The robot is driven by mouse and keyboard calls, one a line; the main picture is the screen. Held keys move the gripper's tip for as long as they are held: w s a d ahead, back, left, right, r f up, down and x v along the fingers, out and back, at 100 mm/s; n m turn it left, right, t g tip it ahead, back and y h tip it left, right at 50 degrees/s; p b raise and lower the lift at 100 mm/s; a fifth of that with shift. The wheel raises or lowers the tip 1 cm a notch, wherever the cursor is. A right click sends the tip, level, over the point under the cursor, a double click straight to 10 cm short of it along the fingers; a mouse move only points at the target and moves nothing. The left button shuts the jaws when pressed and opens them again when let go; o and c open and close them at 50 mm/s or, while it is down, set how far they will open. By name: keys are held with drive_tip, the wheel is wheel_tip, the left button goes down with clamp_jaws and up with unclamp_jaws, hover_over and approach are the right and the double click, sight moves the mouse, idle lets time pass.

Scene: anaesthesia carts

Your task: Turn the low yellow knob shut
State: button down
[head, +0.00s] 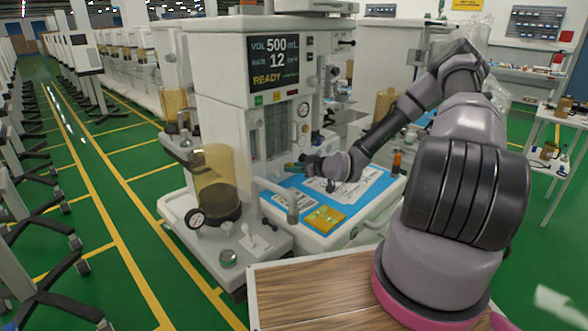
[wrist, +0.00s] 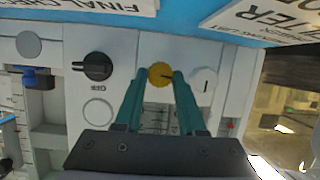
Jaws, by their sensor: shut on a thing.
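The small round yellow knob (wrist: 160,74) sits on the pale front panel of the anaesthesia cart in the wrist view. It has a dark pointer mark. My gripper (wrist: 160,77) has its two teal fingers shut on it, one tip at each side. In the head view my gripper (head: 291,167) reaches in to the lower front of the cart (head: 222,90), just above its blue work surface. The yellow knob cannot be made out there.
In the wrist view a black knob (wrist: 95,66) lies left of the yellow one and a white knob (wrist: 205,80) close on its right. A blue knob (wrist: 32,77) is farther left. Printed sheets (head: 352,185) and a yellow card (head: 324,218) lie on the work surface.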

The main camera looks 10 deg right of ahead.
drive_tip(key=m, duration=0.1)
drive_tip(key=m+y, duration=0.1)
drive_tip(key=m, duration=0.1)
drive_tip(key=shift+w+d+f+g+y, duration=0.15)
drive_tip(key=shift+d+g+y, duration=0.1)
drive_tip(key=shift+g+y, duration=0.15)
drive_tip(key=m+y, duration=0.1)
drive_tip(key=m, duration=0.2)
drive_tip(key=shift+w+d, duration=0.1)
drive_tip(key=m+y, duration=0.2)
drive_tip(key=m, duration=0.1)
drive_tip(key=shift+f+g, duration=0.2)
drive_tip(key=shift+g, duration=0.1)
drive_tip(key=shift+d+f+m+y, duration=0.1)
drive_tip(key=shift+m+y, duration=0.6)
drive_tip(key=shift+m, duration=1.1)
drive_tip(key=shift+w, duration=0.1)
drive_tip(key=c, duration=0.5)
unclamp_jaws()
